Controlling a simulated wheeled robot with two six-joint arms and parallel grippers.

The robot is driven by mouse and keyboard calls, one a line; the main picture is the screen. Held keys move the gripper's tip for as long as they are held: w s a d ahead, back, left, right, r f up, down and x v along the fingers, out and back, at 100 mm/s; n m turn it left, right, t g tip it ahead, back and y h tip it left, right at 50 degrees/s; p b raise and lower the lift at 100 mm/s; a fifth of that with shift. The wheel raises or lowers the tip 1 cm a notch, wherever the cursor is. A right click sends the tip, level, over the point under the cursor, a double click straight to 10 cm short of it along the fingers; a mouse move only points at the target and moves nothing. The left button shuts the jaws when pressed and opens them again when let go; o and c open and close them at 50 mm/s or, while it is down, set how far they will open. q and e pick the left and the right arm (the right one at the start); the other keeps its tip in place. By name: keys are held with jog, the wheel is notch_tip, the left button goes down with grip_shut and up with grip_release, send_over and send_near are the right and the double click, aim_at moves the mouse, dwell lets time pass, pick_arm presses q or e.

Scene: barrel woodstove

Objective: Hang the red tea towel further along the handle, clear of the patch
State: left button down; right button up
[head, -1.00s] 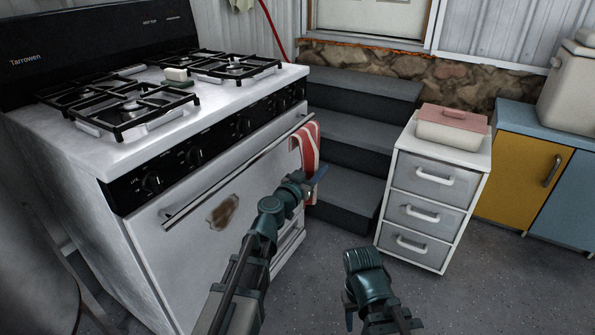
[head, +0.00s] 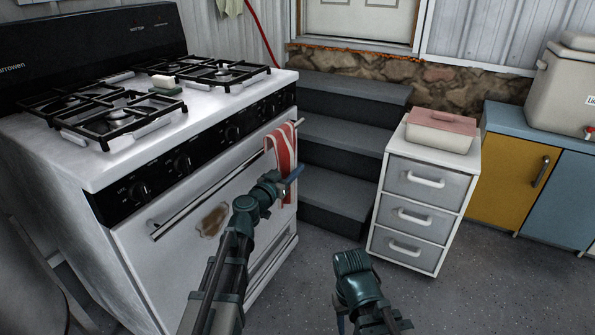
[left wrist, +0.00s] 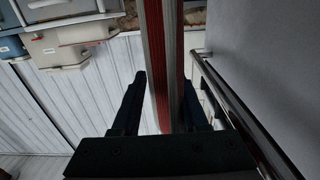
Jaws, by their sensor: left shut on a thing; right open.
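The red tea towel (head: 281,150), with pale stripes, hangs at the right end of the oven door's handle (head: 205,193). My left gripper (head: 291,180) is shut on the towel's hanging part, below the bar. In the left wrist view the towel (left wrist: 157,60) runs edge-on between the fingers (left wrist: 163,95), with the handle (left wrist: 230,95) to its right. The brown patch (head: 213,221) is on the door below the handle's left part, with a clear gap to the towel. My right gripper (head: 372,320) is open and empty, low over the floor, its tips partly cut off.
The white stove (head: 130,165) has black burner grates and a small green-and-white block (head: 164,82) on top. Dark steps (head: 340,150) rise just right of the towel. A drawer unit (head: 420,205) with a pink-lidded box (head: 440,130) stands further right. The floor between is clear.

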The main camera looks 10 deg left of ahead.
pick_arm(q)
jog(key=w+a+f+b, duration=0.1)
jog(key=a+f+b, duration=0.4)
jog(key=shift+w, duration=0.4)
dwell(0.6)
jog(key=shift+f, duration=0.1)
jog(key=shift+c, duration=1.8)
grip_release()
jog(key=shift+s+a, duration=0.1)
jog(key=v, duration=1.3)
jog(key=shift+s, duration=0.3)
